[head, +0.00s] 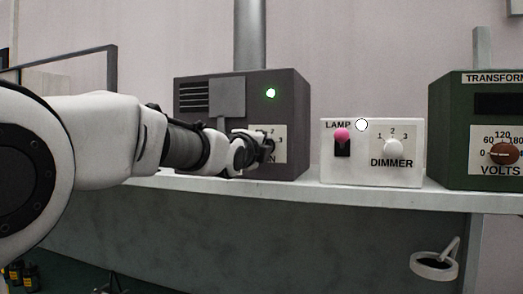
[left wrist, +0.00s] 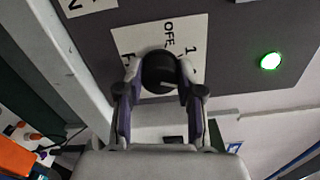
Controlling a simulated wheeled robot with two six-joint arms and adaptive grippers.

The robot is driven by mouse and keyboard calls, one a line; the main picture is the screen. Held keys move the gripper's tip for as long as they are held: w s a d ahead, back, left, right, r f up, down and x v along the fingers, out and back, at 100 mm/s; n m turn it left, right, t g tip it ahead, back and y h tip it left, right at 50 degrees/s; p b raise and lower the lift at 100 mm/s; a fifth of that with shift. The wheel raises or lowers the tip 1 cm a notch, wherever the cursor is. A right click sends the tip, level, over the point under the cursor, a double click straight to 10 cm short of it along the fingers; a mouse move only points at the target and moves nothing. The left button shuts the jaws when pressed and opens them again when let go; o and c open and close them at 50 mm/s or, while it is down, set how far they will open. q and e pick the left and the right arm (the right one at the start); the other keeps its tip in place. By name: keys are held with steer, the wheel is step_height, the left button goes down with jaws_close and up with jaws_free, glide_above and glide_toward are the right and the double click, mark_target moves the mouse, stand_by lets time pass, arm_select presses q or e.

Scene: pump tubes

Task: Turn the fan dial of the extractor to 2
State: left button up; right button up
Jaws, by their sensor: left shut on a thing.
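The extractor (head: 290,95) is a dark grey box with a vent at its left and a lit green light (head: 270,93). Its fan dial (left wrist: 160,71) is a round black knob on a white label plate (left wrist: 125,40) marked OFF and 1 in the left wrist view. My left gripper (head: 266,149) reaches the front of the extractor from the left. In the left wrist view its two fingers (left wrist: 160,82) are shut on the dial, one on each side. The gripper hides the dial and part of its scale in the head view. I cannot tell which mark the dial points to.
A white lamp dimmer box (head: 335,173) with a pink-topped switch (head: 342,136) and white knob (head: 393,148) stands right of the extractor. A green transformer (head: 445,130) is further right.

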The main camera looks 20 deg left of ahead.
arm_select(q)
steer(key=o, duration=1.1)
steer(key=shift+o, duration=0.3)
steer(key=shift+d, duration=0.1)
